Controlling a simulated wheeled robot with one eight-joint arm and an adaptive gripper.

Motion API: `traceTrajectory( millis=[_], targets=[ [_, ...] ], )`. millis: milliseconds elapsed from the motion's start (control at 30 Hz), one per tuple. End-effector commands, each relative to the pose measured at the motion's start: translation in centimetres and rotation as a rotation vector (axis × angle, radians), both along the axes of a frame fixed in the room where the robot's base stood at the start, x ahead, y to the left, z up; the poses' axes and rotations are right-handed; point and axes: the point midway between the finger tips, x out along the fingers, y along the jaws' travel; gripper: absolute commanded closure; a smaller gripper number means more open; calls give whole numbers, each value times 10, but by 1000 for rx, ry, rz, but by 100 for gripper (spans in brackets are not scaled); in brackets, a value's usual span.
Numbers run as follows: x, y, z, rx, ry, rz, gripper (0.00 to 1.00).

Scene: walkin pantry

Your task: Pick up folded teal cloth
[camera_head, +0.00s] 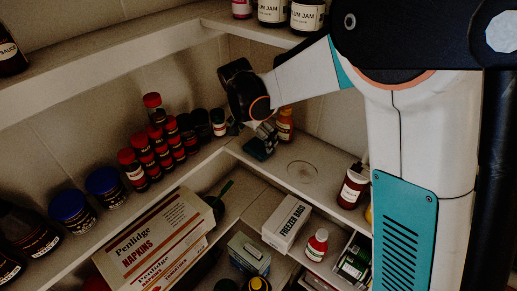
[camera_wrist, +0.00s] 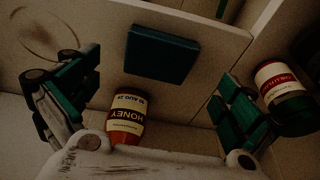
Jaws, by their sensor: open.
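The folded teal cloth (camera_wrist: 161,54) is a flat, dark teal rectangle lying on the shelf near its front edge in the wrist view. My gripper (camera_wrist: 150,88) is open, with its teal-padded fingers spread wide on either side. The cloth lies between and beyond the fingertips, and neither finger appears to touch it. In the head view my gripper (camera_head: 264,132) reaches down over the shelf corner. A dark teal patch just below it looks like the cloth (camera_head: 258,152), partly hidden by the fingers.
A honey jar (camera_wrist: 126,118) stands close to the cloth, between the fingers. A red-labelled jar (camera_wrist: 284,92) is just outside the right finger. Stacked red-lidded jars (camera_head: 155,150) line the left shelf. A freezer bags box (camera_head: 287,222) sits one shelf below.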

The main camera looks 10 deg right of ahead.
Motion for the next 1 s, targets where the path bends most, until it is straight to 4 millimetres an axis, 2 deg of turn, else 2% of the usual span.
traceTrajectory(
  millis=[233, 567, 767, 800, 1000],
  targets=[
    [6, -8, -33, 0, 0, -1, 0],
    [7, -10, -39, 0, 0, 0, 0],
    [7, -10, -39, 0, 0, 0, 45],
    [7, -10, -39, 0, 0, 0, 48],
    [7, -10, -39, 0, 0, 0, 48]
  ],
)
